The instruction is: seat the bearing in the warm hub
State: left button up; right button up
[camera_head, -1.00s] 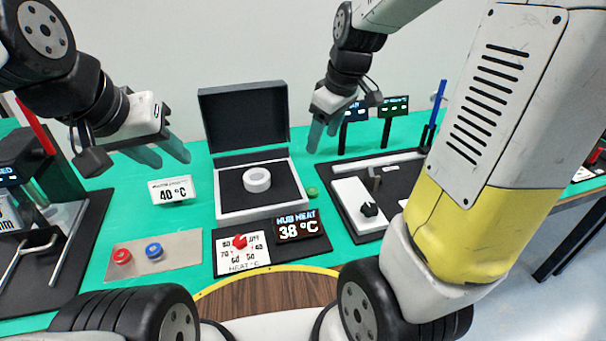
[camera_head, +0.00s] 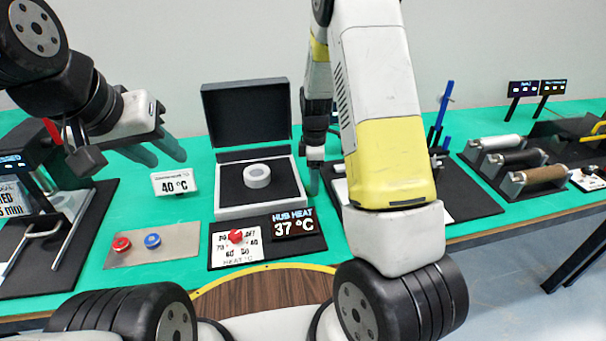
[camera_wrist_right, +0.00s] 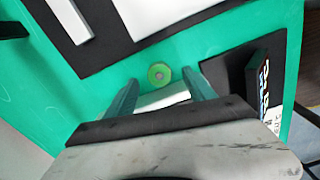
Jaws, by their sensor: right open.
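The hub looks to be the white ring (camera_head: 257,176) lying in an open case (camera_head: 262,207) with a dark raised lid. The display (camera_head: 294,225) in front reads HUB HEAT 37 °C. A small green disc with a paler centre (camera_wrist_right: 159,73), perhaps the bearing, lies on the green table in the right wrist view. My right gripper (camera_wrist_right: 161,92) is open, with the disc showing between and just beyond its fingertips. In the head view my right gripper (camera_head: 314,178) is right of the case, and the disc is hidden. My left gripper (camera_head: 158,152) is open and empty, raised left of the case.
A heat dial (camera_head: 236,246) with a red knob stands in front of the case. A plate (camera_head: 152,250) with red and blue buttons and a 40 °C sign (camera_head: 174,184) are to the left. A black mat (camera_head: 470,198) with fixtures lies right; rollers (camera_head: 515,157) stand beyond.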

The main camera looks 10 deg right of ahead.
notch_tip(320, 180, down, 3)
jog(key=shift+w+f, duration=0.1)
jog(key=shift+c, duration=0.4)
grip_shut()
jog(key=shift+a, duration=0.1)
